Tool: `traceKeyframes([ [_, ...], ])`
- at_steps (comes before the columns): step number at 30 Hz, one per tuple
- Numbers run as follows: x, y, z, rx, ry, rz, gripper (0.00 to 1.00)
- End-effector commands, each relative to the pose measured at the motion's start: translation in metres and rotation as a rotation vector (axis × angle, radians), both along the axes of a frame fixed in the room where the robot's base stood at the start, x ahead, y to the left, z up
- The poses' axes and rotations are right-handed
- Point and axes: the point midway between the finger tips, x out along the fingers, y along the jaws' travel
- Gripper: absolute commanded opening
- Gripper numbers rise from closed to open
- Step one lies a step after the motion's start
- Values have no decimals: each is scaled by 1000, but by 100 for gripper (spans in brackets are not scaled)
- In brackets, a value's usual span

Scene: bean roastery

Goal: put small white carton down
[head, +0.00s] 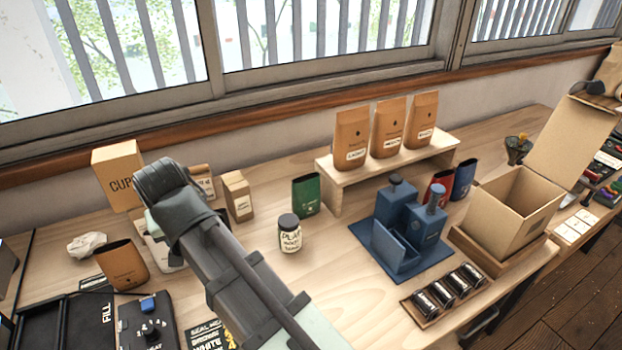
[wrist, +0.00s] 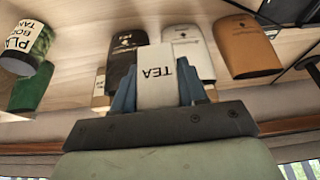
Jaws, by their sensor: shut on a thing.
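The small white carton (wrist: 155,86), marked TEA, shows upside down in the wrist view. My gripper (wrist: 157,70) is shut on it, with a blue finger pad on each side. Behind the carton stand a black bag (wrist: 122,46), a white bag (wrist: 189,52) and a brown bag (wrist: 249,48). I cannot tell whether the carton touches the bench. In the head view my arm hides the carton and the gripper fingers.
On the bench (head: 330,265) are the brown bag (head: 122,266), a kraft carton (head: 237,196), a green pouch (head: 306,195) and a labelled jar (head: 289,234). A blue machine (head: 412,230) stands right of the jar. Bare wood lies between jar and machine.

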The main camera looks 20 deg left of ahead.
Motion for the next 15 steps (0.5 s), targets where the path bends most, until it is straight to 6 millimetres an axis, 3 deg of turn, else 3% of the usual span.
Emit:
traceKeyframes([
  [4, 1, 1, 21, 1, -1, 0, 13],
  [11, 56, 5, 21, -5, 7, -135, 13],
  [15, 102, 6, 23, -8, 11, -245, 13],
])
